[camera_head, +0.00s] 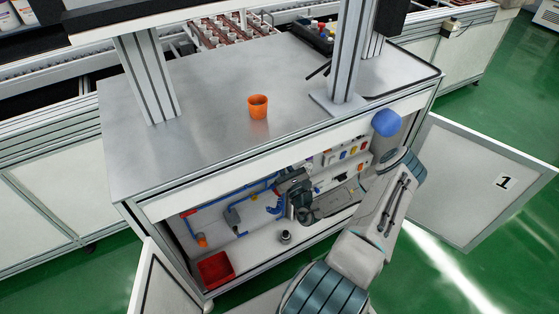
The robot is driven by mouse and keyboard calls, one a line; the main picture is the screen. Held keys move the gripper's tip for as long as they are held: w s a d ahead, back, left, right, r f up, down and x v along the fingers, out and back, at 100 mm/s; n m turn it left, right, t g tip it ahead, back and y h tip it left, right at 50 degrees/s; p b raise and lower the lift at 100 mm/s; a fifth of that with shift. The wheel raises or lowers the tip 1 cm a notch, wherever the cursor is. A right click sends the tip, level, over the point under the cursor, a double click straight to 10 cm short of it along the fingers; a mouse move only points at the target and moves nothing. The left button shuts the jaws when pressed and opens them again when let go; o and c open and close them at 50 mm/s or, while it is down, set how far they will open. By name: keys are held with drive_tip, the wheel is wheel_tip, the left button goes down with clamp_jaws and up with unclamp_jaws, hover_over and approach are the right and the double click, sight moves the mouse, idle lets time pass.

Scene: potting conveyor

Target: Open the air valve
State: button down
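The cabinet under the metal worktop is open, and blue air tubing (225,198) runs along its back wall. A small blue part (275,208), possibly the air valve's handle, shows at the end of this tubing, beside my gripper. My arm comes in from the lower right and reaches inside the cabinet. My gripper (288,192) is dark grey and sits in front of the back wall, close to the blue part. Its fingers are too small and dark to tell whether they are open or touch anything. The gripper and wrist hide part of the fittings behind them.
Open cabinet doors stand at the right (470,185) and the lower left (160,285). A red bin (215,269) and a small dark object (286,237) are on the cabinet floor. An orange pot (258,106) stands on the worktop (205,150). The worktop edge overhangs the opening.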

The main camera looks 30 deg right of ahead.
drive_tip(key=shift+f+m, duration=0.1)
drive_tip(key=shift+m, duration=0.2)
drive_tip(key=c, duration=1.4)
unclamp_jaws()
drive_tip(key=shift+c, duration=0.2)
drive_tip(key=v, duration=1.4)
